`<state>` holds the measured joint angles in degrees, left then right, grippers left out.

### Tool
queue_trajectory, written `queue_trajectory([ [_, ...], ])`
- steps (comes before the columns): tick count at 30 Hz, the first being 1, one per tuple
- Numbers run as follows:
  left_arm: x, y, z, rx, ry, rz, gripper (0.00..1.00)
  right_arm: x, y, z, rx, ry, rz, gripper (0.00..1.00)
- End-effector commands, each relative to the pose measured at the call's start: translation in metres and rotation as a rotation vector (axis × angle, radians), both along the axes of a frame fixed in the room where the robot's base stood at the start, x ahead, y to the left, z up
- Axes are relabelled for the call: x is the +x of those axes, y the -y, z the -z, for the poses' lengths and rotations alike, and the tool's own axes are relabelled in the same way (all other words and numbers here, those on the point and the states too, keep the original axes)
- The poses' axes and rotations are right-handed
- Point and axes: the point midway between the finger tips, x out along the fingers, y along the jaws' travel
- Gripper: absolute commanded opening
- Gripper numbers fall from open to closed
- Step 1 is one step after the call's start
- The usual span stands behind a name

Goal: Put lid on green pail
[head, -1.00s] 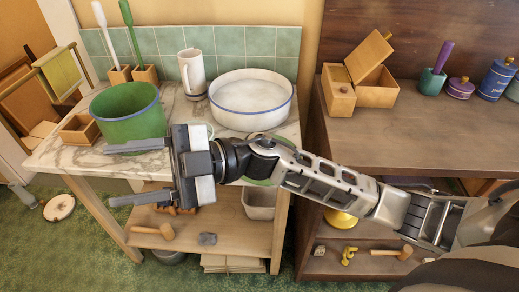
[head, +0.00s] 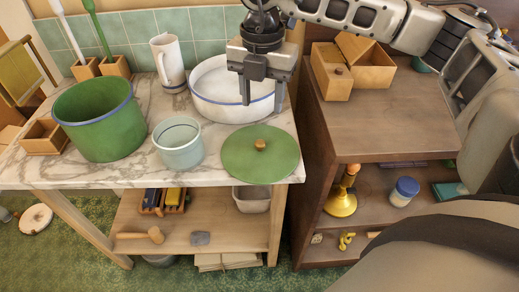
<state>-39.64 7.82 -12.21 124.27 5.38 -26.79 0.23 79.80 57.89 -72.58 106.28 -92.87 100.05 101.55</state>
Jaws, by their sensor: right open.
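The green pail (head: 104,130) stands upright and uncovered on the marble counter at the left, with a blue rim. The green lid (head: 250,160), round with a wooden knob (head: 260,145), lies flat on the counter near its front right edge. My right gripper (head: 262,98) points down in front of the white basin, above and behind the lid. Its two fingers are apart with nothing between them. My left gripper is not in view.
A pale blue-green pot (head: 179,147) stands between pail and lid. The white basin (head: 213,92) and a white jug (head: 168,66) are behind. A small wooden box (head: 43,140) sits left of the pail. The brown cabinet (head: 395,125) borders the counter at right.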

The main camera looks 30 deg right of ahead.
Motion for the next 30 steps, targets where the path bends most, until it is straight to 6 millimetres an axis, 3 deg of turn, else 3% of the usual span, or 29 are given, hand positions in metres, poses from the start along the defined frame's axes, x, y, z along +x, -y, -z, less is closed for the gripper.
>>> queue_trajectory([
  [6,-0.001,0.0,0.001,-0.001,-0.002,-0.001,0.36,0.0,-0.001,0.04,0.001,-0.002,-0.002,0.48],
  [14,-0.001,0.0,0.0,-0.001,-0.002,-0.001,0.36,-0.002,-0.003,0.059,0.002,0.0,-0.004,0.48],
  [21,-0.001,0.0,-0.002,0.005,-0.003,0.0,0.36,-0.007,-0.008,0.093,0.002,-0.002,-0.003,0.48],
  [30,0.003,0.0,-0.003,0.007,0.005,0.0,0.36,-0.006,-0.008,0.104,0.003,0.0,-0.004,0.48],
])
